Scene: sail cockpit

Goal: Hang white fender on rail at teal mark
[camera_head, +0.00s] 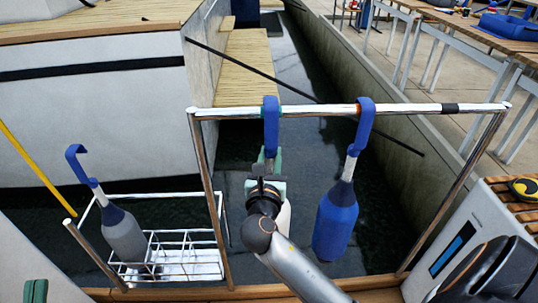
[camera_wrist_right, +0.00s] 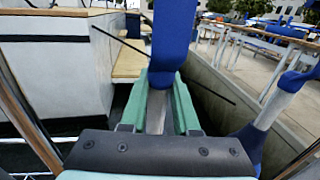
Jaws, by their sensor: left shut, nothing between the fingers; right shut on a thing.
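The rail (camera_head: 325,110) is a pale metal bar across the middle of the head view. A blue hook (camera_head: 271,125) reaches up to the rail at the teal mark (camera_head: 278,103), which shows only as a sliver beside the hook; the hook appears to be over the bar. My right gripper (camera_head: 267,160) is shut on the light neck (camera_wrist_right: 156,112) below this hook. The white fender (camera_head: 284,218) is mostly hidden behind my gripper and wrist, with a pale edge showing. My left gripper (camera_head: 36,291) is shut and empty at the lower left corner, partly cut off.
A blue fender (camera_head: 336,220) hangs from the rail right of my right gripper, near an orange mark. A grey fender (camera_head: 123,232) with a blue hook stands in the white wire basket (camera_head: 185,262) at left. A black mark (camera_head: 450,108) lies farther right. Metal posts support the rail.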

